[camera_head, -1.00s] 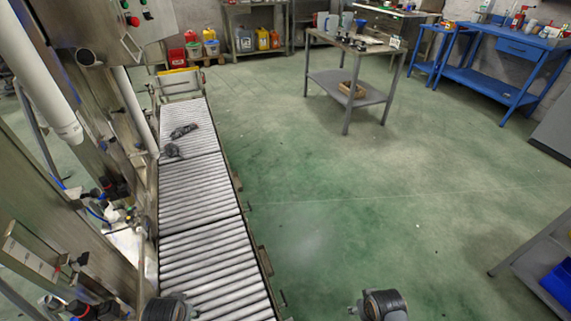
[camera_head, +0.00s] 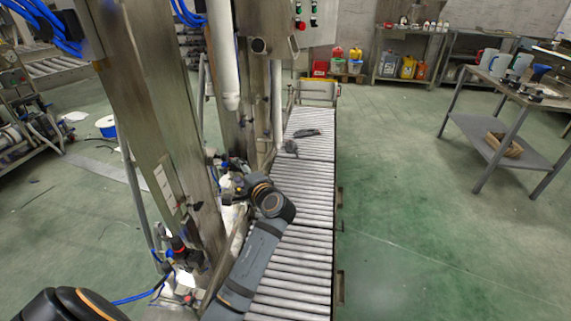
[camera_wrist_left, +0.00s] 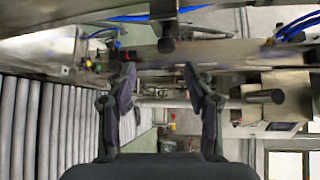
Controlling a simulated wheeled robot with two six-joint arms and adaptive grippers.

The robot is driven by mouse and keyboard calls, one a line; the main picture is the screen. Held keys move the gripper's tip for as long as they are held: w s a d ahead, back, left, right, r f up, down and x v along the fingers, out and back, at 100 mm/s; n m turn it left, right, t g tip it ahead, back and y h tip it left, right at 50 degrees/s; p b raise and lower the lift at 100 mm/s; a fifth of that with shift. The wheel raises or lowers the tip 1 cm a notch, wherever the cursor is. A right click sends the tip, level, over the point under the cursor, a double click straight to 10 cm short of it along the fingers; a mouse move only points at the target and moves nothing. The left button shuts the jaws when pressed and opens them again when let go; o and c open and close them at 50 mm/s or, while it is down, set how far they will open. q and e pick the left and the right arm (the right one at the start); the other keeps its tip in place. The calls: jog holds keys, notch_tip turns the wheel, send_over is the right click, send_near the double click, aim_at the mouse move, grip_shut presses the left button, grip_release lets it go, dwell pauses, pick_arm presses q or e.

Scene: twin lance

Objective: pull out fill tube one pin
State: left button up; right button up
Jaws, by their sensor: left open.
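A white fill tube (camera_head: 229,65) hangs upright on the steel filling machine, left of the roller conveyor in the head view. I cannot make out a pin on it with certainty. My left gripper (camera_head: 229,184) is at the machine's side, small and partly hidden by my wrist. In the left wrist view my left gripper (camera_wrist_left: 160,78) is open and empty, with its two dark fingers spread. A grey horizontal rod (camera_wrist_left: 165,101) shows between and beyond the fingers; I cannot tell how far beyond. A dark knob (camera_wrist_left: 167,45) shows above the finger gap. My right gripper is not in view.
The roller conveyor (camera_head: 300,205) runs beside the machine, with dark items (camera_head: 306,133) on its far part. Steel posts (camera_head: 160,150) and blue hoses stand close to the left arm. A grey work table (camera_head: 520,95) is at the right. Green floor between is clear.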

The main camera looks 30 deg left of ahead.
aim_at(227, 159)
pick_arm(q)
jog(key=x, duration=0.7)
jog(key=r+x, duration=0.1)
jog(key=x, duration=0.2)
jog(key=shift+w+a+f+b, duration=0.1)
jog(key=shift+w+a+b, duration=0.15)
jog(key=shift+a+b, duration=0.1)
jog(key=shift+c, duration=0.4)
jog(key=shift+d, duration=0.1)
grip_shut()
